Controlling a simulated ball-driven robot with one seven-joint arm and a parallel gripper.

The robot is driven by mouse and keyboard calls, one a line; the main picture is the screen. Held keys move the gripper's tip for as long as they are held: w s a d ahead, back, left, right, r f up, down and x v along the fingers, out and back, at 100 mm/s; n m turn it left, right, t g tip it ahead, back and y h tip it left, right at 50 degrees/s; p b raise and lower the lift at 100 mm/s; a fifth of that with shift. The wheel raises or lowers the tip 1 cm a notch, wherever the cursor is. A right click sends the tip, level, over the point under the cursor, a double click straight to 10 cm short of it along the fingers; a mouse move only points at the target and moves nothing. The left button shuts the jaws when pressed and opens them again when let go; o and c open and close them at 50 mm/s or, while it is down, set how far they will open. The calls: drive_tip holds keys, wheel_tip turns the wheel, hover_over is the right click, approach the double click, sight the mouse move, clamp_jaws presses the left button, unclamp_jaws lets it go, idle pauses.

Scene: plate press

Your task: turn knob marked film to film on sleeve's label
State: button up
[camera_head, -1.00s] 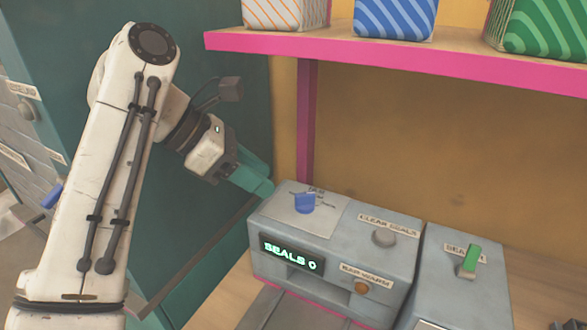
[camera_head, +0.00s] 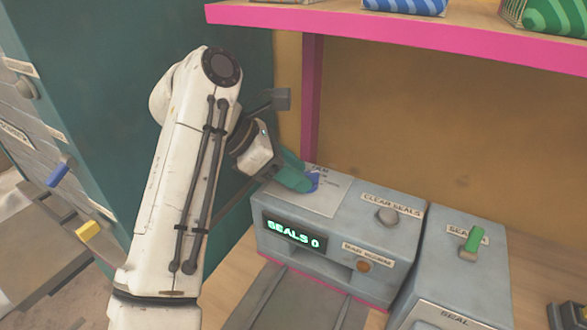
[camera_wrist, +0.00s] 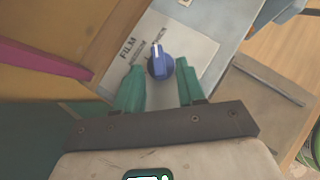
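The blue knob (camera_wrist: 160,65) sits on a pale label plate (camera_wrist: 197,47) marked FILM, with further words beside it, one reading like MEDIUM. In the wrist view its white pointer line aims toward the top of the picture. My gripper (camera_wrist: 160,88) is open, its two teal fingers on either side of the knob's near edge; I cannot tell if they touch it. In the head view my gripper (camera_head: 302,180) partly covers the knob (camera_head: 313,182) on the grey machine (camera_head: 345,225). No sleeve with a label can be made out.
The machine has a SEALS 0 display (camera_head: 293,234), a CLEAR SEALS button (camera_head: 387,216) and an orange button (camera_head: 363,266). A second grey unit with a green lever (camera_head: 473,240) stands right. A pink-edged shelf (camera_head: 420,27) hangs above.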

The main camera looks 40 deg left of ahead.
drive_tip(key=shift+c, duration=0.3)
clamp_jaws()
